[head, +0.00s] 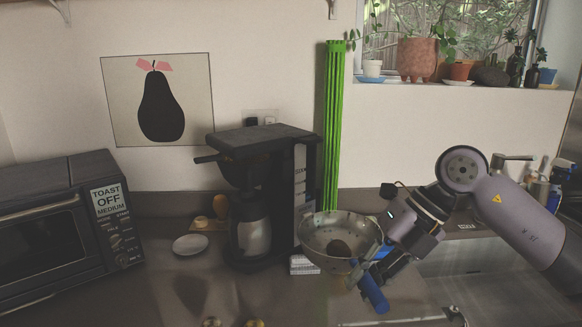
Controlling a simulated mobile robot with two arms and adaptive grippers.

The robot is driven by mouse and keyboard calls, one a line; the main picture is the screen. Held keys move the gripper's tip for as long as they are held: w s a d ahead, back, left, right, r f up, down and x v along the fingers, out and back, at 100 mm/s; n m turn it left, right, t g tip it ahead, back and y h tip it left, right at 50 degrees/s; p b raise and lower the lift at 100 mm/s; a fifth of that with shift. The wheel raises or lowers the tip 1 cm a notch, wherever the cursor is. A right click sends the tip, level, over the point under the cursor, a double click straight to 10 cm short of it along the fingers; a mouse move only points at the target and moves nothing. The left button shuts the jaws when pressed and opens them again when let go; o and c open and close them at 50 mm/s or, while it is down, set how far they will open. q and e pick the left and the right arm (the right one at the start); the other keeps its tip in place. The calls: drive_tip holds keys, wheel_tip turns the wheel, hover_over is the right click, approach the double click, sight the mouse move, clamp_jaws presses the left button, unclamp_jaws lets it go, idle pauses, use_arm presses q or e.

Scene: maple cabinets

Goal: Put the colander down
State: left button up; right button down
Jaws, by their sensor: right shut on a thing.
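The colander (325,231) is a round metal bowl, right of the coffee maker and over the counter. A dark round patch shows in its bowl. My right gripper (366,268) comes in from the right and is shut on the colander's near right side. A blue handle-like piece (373,293) sticks out below the gripper toward the front. The fingers partly cover the rim there. I cannot tell whether the colander's underside touches the counter (290,299). My left gripper is not in view.
A black coffee maker (262,140) stands close left of the colander, and a tall green slatted thing (333,125) behind it. A white plate (190,244) and a toaster oven (65,225) are further left. A sink (490,262) lies right. The front counter is mostly bare.

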drive_tip(key=s+f+n+g+h, duration=0.3)
drive_tip(key=f+n+h, duration=0.15)
drive_tip(key=n, duration=0.45)
drive_tip(key=s+f+n+g+h, duration=0.3)
drive_tip(key=f+n, duration=0.3)
drive_tip(key=n, duration=0.4)
drive_tip(key=s+d+f+n+t+h, duration=0.5)
drive_tip(key=d+f+n+t+h, duration=0.1)
drive_tip(key=n, duration=1)
drive_tip(key=shift+s+d+f, duration=0.3)
drive_tip(key=shift+s+d, duration=0.05)
